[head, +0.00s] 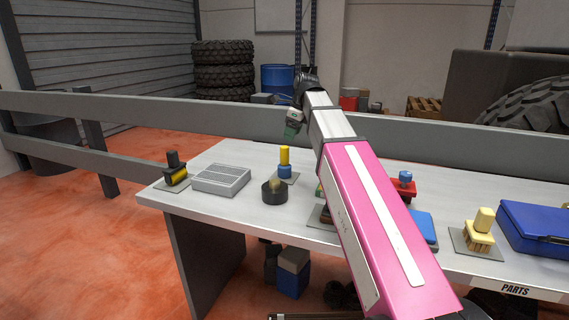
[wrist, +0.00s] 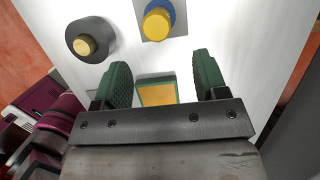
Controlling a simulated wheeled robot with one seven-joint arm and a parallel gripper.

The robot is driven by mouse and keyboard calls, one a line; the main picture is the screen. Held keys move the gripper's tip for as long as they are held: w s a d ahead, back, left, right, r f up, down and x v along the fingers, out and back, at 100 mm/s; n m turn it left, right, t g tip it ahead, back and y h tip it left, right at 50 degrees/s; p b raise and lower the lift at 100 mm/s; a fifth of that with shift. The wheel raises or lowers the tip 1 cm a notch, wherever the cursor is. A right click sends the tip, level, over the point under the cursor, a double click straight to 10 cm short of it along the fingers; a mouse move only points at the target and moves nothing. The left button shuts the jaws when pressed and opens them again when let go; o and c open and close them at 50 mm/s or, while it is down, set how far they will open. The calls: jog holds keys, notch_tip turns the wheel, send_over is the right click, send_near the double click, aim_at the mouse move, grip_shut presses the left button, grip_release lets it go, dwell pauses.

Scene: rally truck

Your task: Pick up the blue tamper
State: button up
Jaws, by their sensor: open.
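A tamper with a round blue base and an upright yellow handle (head: 285,157) stands on a small grey plate on the table. In the wrist view this blue tamper (wrist: 173,10) is seen from above at the top edge, beyond the fingertips. My gripper (head: 292,128) hangs above the table near the tamper, apart from it. In the wrist view my gripper (wrist: 162,72) has its green fingers spread with nothing held. A yellow and green block (wrist: 157,94) shows below, between the fingers. Another piece has a blue knob on a red base (head: 404,186).
A dark round piece with a tan knob (head: 274,192) stands close to the tamper, also in the wrist view (wrist: 90,42). A grey ribbed box (head: 221,179), a black and yellow tool (head: 175,170), a yellow brush-like tool (head: 481,230) and a blue case (head: 537,228) share the table.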

aim_at(288, 147)
jog(key=x, duration=0.5)
jog(key=shift+a+x, duration=0.2)
jog(key=shift+x, duration=1.1)
jog(key=shift+a+x, duration=0.2)
jog(key=shift+x, duration=1.1)
jog(key=shift+r, duration=0.1)
grip_shut()
